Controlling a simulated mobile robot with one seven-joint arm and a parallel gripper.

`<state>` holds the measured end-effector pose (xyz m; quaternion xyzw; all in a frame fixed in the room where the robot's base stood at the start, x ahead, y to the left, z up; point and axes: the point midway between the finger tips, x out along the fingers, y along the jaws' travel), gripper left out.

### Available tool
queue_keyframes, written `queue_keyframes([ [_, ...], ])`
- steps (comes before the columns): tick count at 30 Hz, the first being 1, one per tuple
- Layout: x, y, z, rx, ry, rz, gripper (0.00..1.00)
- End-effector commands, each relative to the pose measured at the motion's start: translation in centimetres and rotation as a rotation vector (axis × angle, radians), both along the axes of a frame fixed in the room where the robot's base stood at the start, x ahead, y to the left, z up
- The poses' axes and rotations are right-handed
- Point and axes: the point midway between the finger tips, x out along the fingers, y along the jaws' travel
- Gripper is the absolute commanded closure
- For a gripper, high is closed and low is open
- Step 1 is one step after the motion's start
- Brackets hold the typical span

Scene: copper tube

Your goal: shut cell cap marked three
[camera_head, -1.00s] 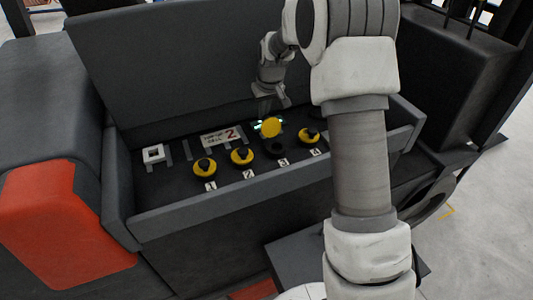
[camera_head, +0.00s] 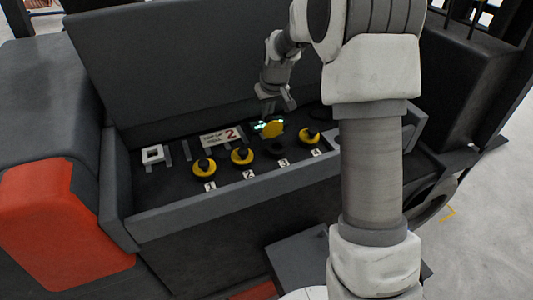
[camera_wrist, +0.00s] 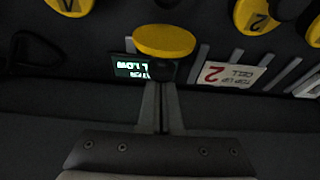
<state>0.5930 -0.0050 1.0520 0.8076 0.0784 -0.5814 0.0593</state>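The yellow cap of cell three (camera_head: 273,130) stands raised on its hinge behind its dark opening (camera_head: 277,150), above the label 3 (camera_head: 282,162). In the wrist view the same cap (camera_wrist: 164,40) shows as a tilted yellow disc with a dark knob below it. My gripper (camera_head: 272,112) is just behind the cap. In the wrist view my gripper's fingers (camera_wrist: 161,82) are together and point at the cap's dark knob. The tips are at or very near it; I cannot tell whether they touch. Nothing shows held between them.
Caps 1 (camera_head: 204,167), 2 (camera_head: 242,156) and 4 (camera_head: 309,136) lie down on their cells. A sign with a red 2 (camera_head: 222,137) and a small green-lit display (camera_head: 262,125) sit behind the row. The tray's front wall (camera_head: 230,195) borders the cells.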

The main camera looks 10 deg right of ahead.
Motion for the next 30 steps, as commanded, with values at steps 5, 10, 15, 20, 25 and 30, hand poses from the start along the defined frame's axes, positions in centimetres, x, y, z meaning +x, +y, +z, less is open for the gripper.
queue_keyframes([
  [5, -1.7, -0.4, -1.6, -0.001, 0.040, -0.002, 1.00],
  [10, -2.4, -0.6, -1.6, -0.001, 0.039, -0.003, 1.00],
  [15, -3.0, -0.8, -1.7, -0.002, 0.038, -0.004, 1.00],
  [20, -3.6, -0.9, -1.5, -0.002, 0.035, -0.003, 1.00],
  [25, -4.1, -0.9, -1.2, -0.001, 0.028, -0.003, 1.00],
  [30, -4.7, -1.0, -1.1, 0.000, 0.025, -0.002, 1.00],
])
